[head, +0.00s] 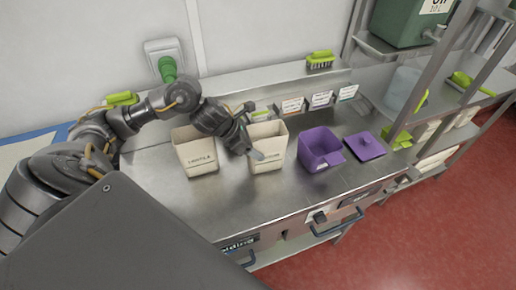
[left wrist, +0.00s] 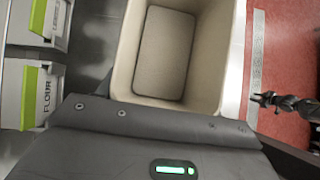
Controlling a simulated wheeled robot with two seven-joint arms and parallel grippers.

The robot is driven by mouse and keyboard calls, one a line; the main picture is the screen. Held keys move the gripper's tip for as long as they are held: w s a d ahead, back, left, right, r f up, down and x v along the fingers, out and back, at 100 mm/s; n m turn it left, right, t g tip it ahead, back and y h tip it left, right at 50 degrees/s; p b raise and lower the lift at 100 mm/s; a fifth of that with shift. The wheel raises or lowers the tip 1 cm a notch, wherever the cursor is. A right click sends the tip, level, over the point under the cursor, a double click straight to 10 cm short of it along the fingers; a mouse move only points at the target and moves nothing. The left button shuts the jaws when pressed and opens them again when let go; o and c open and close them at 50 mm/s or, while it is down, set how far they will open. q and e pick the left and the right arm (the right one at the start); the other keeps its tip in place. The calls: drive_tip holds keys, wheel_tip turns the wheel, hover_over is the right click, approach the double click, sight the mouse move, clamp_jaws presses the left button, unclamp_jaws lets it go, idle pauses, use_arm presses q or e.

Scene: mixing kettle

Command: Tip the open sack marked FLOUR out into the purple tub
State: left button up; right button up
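The right one (head: 272,150) has a mark that I cannot read. My left gripper (head: 252,131) is at the right sack's left side, fingers spread, one near its front face and one towards the back. The left wrist view looks into this sack (left wrist: 165,55); its bottom looks plain beige. The open purple tub (head: 320,152) stands to its right. My right gripper (left wrist: 264,98) shows small in the left wrist view, its fingers apparently apart.
A purple lid (head: 365,146) lies right of the tub. A green brush (head: 320,60) lies on the ledge. A shelf rack stands at the right.

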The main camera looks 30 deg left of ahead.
use_arm(q)
drive_tip(key=shift+s+d+f+g, duration=0.15)
drive_tip(key=shift+s+f, duration=0.15)
drive_tip(key=shift+f, duration=0.3)
drive_tip(key=shift+s+a+f+g, duration=0.15)
drive_tip(key=shift+s+f, duration=0.15)
drive_tip(key=shift+f, duration=0.25)
drive_tip(key=c, duration=0.6)
drive_tip(key=shift+w+d+r+p, duration=0.1)
drive_tip(key=shift+w+r+p, duration=0.05)
drive_tip(key=shift+r+p, duration=0.5)
drive_tip(key=shift+c, duration=0.4)
drive_tip(key=shift+w+r+p, duration=0.35)
drive_tip(key=shift+r+p, duration=0.25)
drive_tip(key=shift+r, duration=0.1)
drive_tip(key=c, duration=0.3)
drive_tip(key=r+p, duration=0.2)
drive_tip(key=shift+w+r, duration=0.35)
drive_tip(key=shift+c, duration=0.2)
drive_tip(key=shift+s+r, duration=0.25)
drive_tip(key=shift+r, duration=0.2)
drive_tip(key=shift+w, duration=0.25)
